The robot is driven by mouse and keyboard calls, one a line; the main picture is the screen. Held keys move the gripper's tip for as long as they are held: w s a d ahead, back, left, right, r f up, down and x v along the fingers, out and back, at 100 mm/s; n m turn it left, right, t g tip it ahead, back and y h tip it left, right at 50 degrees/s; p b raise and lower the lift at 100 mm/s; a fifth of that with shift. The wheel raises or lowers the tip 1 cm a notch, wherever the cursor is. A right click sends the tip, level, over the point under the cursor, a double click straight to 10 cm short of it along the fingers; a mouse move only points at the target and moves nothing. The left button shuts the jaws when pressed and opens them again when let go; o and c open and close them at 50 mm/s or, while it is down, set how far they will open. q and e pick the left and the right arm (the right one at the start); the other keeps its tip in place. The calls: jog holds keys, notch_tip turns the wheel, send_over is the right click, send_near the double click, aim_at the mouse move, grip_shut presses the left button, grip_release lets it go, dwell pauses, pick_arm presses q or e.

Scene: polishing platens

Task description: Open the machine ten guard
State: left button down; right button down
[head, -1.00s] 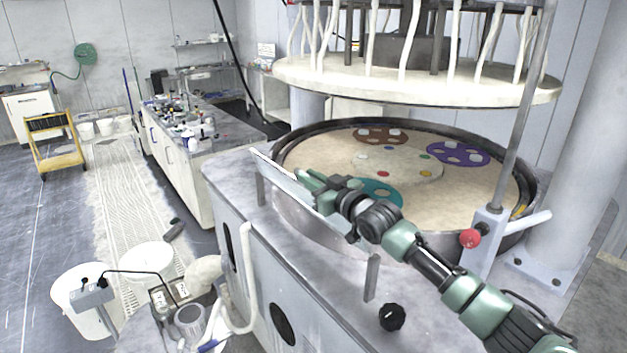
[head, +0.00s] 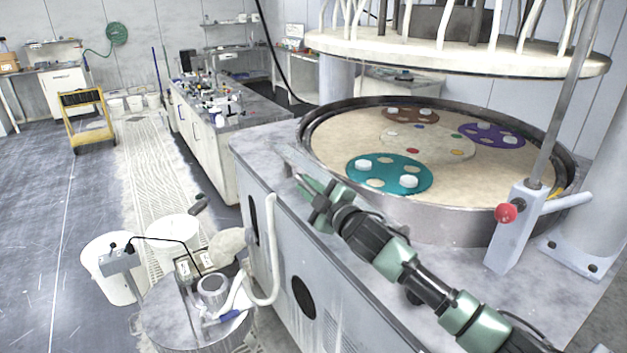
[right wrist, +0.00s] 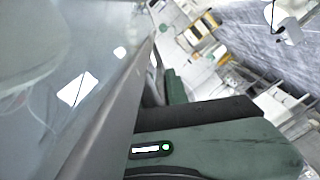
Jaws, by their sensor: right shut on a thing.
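The guard (right wrist: 112,112) shows in the right wrist view as a long grey edge with a see-through sheet beside it. In the head view only a thin strip of it (head: 293,158) shows at the front left of the round platen (head: 330,118); my right arm hides the rest. My right gripper (head: 308,188) is at the guard's edge, in front of the platen rim, and is shut on the guard. Its dark and green finger (right wrist: 205,130) lies along the edge in the right wrist view. My left gripper is out of view.
On the platen lie a teal carrier (head: 400,165), a purple one (head: 492,135) and a brown one (head: 411,115). The pale upper plate (head: 450,52) hangs above. A post with a red knob (head: 506,213) stands at the right.

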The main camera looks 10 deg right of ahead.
jog(key=shift+s+a+f+n+b, duration=0.1)
jog(key=shift+a+f+n+b, duration=0.2)
jog(key=shift+f+n, duration=0.5)
jog(key=shift+f, duration=0.1)
jog(key=c, duration=1.5)
grip_release()
jog(key=shift+o, duration=0.2)
jog(key=shift+d, duration=0.1)
jog(key=b+v, duration=0.2)
jog(key=v, duration=0.5)
jog(key=shift+s, duration=0.35)
